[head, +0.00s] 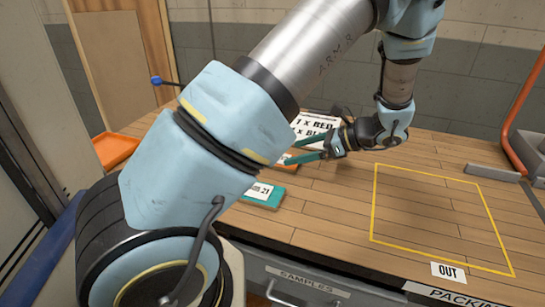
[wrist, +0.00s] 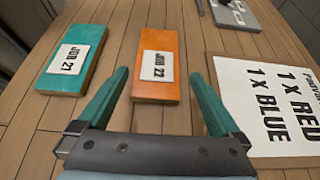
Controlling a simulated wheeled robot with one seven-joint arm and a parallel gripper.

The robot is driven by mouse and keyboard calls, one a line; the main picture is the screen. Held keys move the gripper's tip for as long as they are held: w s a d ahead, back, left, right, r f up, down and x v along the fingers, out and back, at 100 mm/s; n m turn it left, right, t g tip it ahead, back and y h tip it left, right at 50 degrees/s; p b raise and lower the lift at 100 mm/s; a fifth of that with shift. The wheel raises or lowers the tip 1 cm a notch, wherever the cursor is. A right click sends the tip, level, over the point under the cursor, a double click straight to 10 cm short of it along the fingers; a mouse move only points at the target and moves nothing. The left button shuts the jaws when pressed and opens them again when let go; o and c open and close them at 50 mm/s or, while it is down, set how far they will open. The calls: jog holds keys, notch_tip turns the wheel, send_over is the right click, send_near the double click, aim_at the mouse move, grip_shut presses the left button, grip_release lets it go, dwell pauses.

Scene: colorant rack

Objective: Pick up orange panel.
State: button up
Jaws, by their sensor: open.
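The orange panel (wrist: 158,90) is a flat block with a white "JOB 22" label, lying on the wooden bench. In the wrist view it lies ahead of and between my gripper's fingers. In the head view the orange panel (head: 287,168) is mostly hidden behind my arm and fingers. My gripper (wrist: 158,75) has teal fingers spread wide, with nothing held between them. In the head view my gripper (head: 292,154) is low over the bench, at the panel. I cannot tell whether the fingers touch it.
A teal panel (wrist: 74,60) labelled "JOB 21" lies left of the orange one; it also shows in the head view (head: 262,194). A printed order sheet (wrist: 275,110) lies to the right. A yellow-outlined "OUT" area (head: 430,215) is empty. An orange tray (head: 115,149) sits at left.

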aim_at(281, 158)
jog(key=p+x, duration=0.2)
jog(key=x, duration=0.2)
jog(key=shift+a+f, duration=0.1)
jog(key=shift+a, duration=0.35)
jog(key=shift+w+a+f, duration=0.2)
jog(key=shift+a+f, duration=0.15)
jog(key=c, duration=1.2)
